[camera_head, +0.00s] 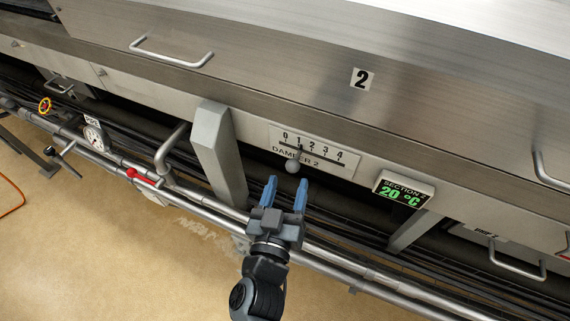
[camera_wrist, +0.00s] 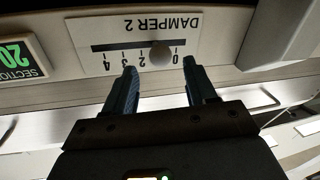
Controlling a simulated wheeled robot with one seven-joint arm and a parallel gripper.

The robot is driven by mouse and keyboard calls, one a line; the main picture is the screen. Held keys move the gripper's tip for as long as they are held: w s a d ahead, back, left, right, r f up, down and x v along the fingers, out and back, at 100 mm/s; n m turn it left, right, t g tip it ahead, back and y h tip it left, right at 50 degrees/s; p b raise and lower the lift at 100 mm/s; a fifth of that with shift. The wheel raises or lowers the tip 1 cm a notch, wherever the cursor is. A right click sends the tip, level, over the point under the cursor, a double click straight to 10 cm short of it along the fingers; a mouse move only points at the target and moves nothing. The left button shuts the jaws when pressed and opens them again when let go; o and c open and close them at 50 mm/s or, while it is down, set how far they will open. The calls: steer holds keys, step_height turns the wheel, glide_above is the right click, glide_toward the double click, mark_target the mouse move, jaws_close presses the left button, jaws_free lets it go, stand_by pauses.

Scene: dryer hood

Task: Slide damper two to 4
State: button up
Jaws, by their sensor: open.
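The damper two slider has a round grey knob (camera_head: 292,166) on a short stem. It sits in the slot of a scale plate (camera_head: 345,160) labelled "DAMPER 2" and marked 0 to 4. The stem stands at about the 1 mark. In the wrist view the scale appears upside down, and the knob (camera_wrist: 160,53) covers the place of the 1, between 0 and 2. My gripper (camera_head: 287,183) is open, its two blue fingers pointing at the plate. The fingertips (camera_wrist: 159,66) lie on either side of the knob, just short of it; I see no contact.
A green "SECTION 2, 20 °C" display (camera_head: 403,190) hangs right of the plate. A thick grey metal post (camera_head: 218,150) stands to the left. Pipes (camera_head: 340,260) and dark cables run below. The hood panel marked 2 (camera_head: 362,79) slopes above.

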mark_target(291, 172)
steer(key=shift+w+d+p, duration=0.15)
steer(key=shift+w+d, duration=0.05)
steer(key=shift+w, duration=1.35)
steer(key=shift+w+d+p, duration=0.15)
steer(key=shift+w+d, duration=0.05)
steer(key=shift+w, duration=1.3)
steer(key=shift+c, duration=0.5)
jaws_close()
